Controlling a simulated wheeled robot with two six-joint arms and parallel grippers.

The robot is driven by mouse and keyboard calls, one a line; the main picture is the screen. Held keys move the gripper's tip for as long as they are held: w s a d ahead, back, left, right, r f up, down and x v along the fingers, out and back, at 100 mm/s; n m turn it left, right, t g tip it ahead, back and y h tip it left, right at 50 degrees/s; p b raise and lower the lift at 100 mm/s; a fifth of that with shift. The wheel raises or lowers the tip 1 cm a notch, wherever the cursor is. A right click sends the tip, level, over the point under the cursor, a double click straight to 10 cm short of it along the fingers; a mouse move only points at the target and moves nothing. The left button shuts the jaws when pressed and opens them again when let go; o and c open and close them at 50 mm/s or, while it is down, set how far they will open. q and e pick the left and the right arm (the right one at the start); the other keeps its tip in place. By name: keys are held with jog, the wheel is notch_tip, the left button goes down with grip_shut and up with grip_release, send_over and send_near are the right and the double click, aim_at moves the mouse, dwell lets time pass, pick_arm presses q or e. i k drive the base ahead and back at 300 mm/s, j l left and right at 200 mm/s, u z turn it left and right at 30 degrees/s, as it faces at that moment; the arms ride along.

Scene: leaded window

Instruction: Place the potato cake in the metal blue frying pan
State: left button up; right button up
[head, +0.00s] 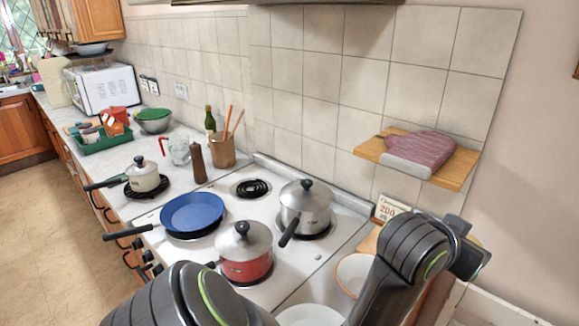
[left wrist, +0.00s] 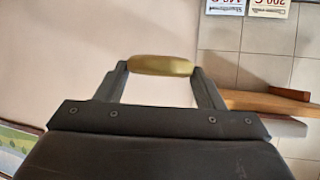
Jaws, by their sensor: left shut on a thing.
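The blue frying pan (head: 193,212) sits on the front left burner of the white hob in the head view, its black handle pointing left. Its inside looks empty. In the left wrist view my left gripper (left wrist: 160,72) is shut on the yellowish, rounded potato cake (left wrist: 160,65), held between the two fingertips. The cake is clear of any surface there, with plain wall behind it. In the head view a dark wrist and gripper body show at the right, below the shelf and well right of the pan; the fingertips are hidden. My right gripper does not show.
A red pot (head: 244,255) with a lid stands right of the pan. A steel pot (head: 305,208) is behind it, and a small pot (head: 143,175) is at the left. A wooden shelf (head: 455,175) holds an oven glove. A bowl (head: 353,272) and a plate (head: 310,316) are at the bottom.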

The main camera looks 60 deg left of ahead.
aim_at(189, 212)
jog(key=k+j+u, duration=0.1)
jog(key=j, duration=0.3)
jog(key=k+j+u, duration=0.15)
jog(key=j, duration=0.25)
jog(key=k+j+u, duration=0.1)
jog(key=k+j, duration=0.15)
jog(key=j, duration=0.15)
jog(key=k+j+u, duration=0.15)
jog(key=j, duration=0.3)
jog(key=i+j+u, duration=0.15)
jog(key=i+j, duration=0.15)
